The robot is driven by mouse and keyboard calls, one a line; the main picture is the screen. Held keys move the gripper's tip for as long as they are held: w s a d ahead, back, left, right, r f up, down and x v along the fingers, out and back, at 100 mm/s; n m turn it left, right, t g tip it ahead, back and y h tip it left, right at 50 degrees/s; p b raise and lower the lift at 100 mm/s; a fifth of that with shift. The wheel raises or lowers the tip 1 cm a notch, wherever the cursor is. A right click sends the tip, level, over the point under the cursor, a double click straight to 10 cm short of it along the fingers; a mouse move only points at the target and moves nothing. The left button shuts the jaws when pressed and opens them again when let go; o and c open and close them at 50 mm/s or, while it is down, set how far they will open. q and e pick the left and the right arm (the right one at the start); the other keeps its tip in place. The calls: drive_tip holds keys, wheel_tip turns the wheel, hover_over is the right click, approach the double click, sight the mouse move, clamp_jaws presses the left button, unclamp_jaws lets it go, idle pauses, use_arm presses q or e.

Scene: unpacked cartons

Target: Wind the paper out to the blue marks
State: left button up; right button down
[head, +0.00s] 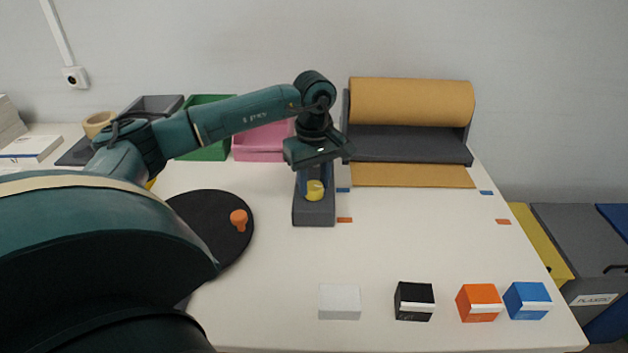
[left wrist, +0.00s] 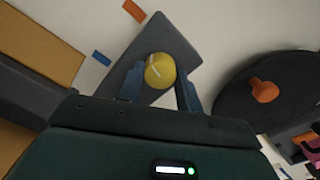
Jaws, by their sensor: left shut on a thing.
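The brown paper (head: 412,175) comes out flat from under the dark grey roll holder (head: 410,143). Its front edge lies about at the far side of the left blue mark (head: 343,190) and the right blue mark (head: 487,193). The yellow knob (head: 315,191) stands on a dark grey wedge-shaped base (head: 314,215) left of the paper. My left gripper (head: 314,180) reaches down over it. In the left wrist view, the gripper (left wrist: 160,88) has its fingers on either side of the yellow knob (left wrist: 160,70), which bears a pale line. My right gripper is not in view.
Orange marks (head: 345,220) (head: 503,222) lie nearer than the blue ones. A black turntable (head: 205,215) with an orange knob (head: 239,220) is at left. White, black, orange and blue boxes (head: 527,300) line the front. Pink (head: 260,142) and green bins stand behind. The middle table is clear.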

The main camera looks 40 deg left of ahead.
sight(314, 186)
use_arm(q)
drive_tip(key=shift+m, duration=1.3)
drive_tip(key=o, duration=1)
drive_tip(key=shift+r, duration=0.15)
wheel_tip(314, 186, up, 13)
drive_tip(key=shift+p, duration=0.35)
